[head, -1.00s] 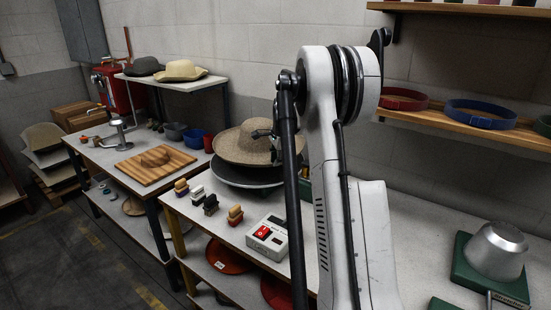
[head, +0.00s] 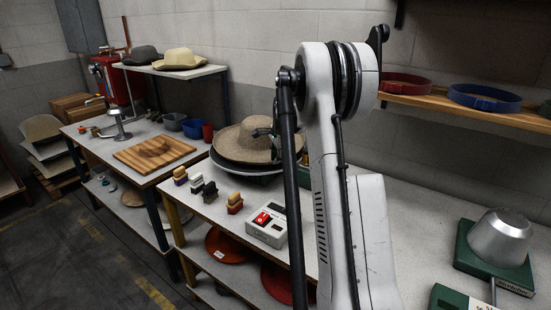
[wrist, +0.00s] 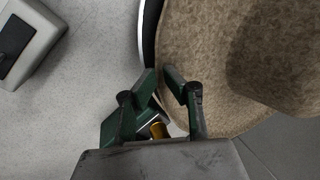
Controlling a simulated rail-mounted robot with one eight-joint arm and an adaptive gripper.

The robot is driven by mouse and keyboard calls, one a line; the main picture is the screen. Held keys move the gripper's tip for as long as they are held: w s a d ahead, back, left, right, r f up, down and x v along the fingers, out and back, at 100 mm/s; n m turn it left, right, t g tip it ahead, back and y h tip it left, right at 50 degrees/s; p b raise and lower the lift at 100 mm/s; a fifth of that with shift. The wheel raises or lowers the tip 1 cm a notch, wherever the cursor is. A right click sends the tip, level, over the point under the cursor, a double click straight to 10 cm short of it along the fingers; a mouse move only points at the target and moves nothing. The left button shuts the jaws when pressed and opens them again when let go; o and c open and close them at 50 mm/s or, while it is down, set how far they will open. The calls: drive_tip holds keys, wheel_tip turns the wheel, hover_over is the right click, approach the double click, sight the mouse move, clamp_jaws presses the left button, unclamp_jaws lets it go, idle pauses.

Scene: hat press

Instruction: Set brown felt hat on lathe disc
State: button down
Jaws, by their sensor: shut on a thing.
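The brown felt hat (head: 238,140) is a light speckled brown, crown up, with a wide brim. It lies over the dark round lathe disc (head: 224,166), whose left and front rim shows beneath it; I cannot tell whether the brim rests fully on it. My gripper (head: 272,133) is at the hat's right side, partly hidden by my arm. In the wrist view my gripper (wrist: 161,76) has its green fingers closed on the edge of the hat's brim (wrist: 200,50). A strip of the disc's rim (wrist: 148,35) shows left of the brim there.
A control box with a red switch (head: 266,228) and several small brushes (head: 196,183) stand in front of the disc. A wooden board (head: 153,153) lies on the left table. A metal hat block (head: 499,238) stands at right. Hats rest on a shelf (head: 170,70) behind.

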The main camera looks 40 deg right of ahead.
drive_tip(key=shift+f+b, duration=0.4)
drive_tip(key=shift+f, duration=0.1)
idle(0.4)
drive_tip(key=c, duration=1.7)
unclamp_jaws()
drive_tip(key=shift+c, duration=0.2)
drive_tip(key=shift+r, duration=0.1)
drive_tip(key=v, duration=1.2)
